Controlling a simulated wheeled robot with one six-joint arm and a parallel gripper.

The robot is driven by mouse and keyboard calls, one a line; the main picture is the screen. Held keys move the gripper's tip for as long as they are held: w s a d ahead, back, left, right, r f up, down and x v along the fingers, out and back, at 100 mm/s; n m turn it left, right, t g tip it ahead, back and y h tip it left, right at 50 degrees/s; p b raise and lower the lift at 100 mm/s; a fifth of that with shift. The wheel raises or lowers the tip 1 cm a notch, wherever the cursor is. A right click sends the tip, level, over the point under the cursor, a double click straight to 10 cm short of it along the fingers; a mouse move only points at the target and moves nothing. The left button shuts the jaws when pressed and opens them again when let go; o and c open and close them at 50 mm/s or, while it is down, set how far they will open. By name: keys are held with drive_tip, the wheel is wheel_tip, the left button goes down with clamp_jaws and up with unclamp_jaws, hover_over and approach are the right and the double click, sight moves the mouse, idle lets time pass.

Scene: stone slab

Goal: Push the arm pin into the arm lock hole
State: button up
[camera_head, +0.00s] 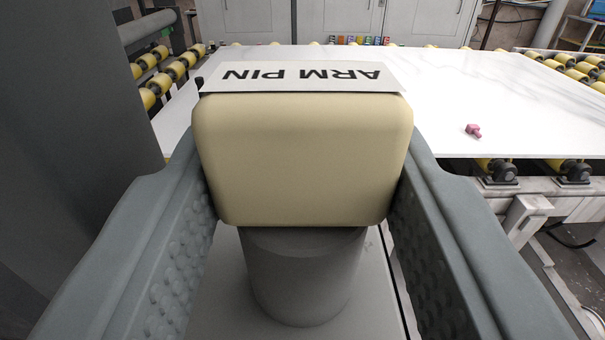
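The arm pin (302,160) is a cream block with rounded corners. A white label (300,78) on its top reads ARM PIN, upside down in the picture. My gripper (303,185) has one grey studded finger on each side of the block, and both fingers press against its sides. Below the block is a grey cylinder (305,280), standing on a flat grey surface. I cannot tell whether the cylinder is part of the pin or a separate socket. The arm lock hole cannot be made out.
A white stone slab (400,90) lies on a conveyor with yellow rollers (155,85) behind the pin. A small pink object (473,130) rests on the slab at right. A dark grey panel (75,110) stands close on the left. Grey cabinets (400,20) are at the back.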

drive_tip(key=o, duration=1.2)
drive_tip(key=shift+s, duration=0.1)
drive_tip(key=s, duration=1.7)
drive_tip(key=shift+s, duration=0.15)
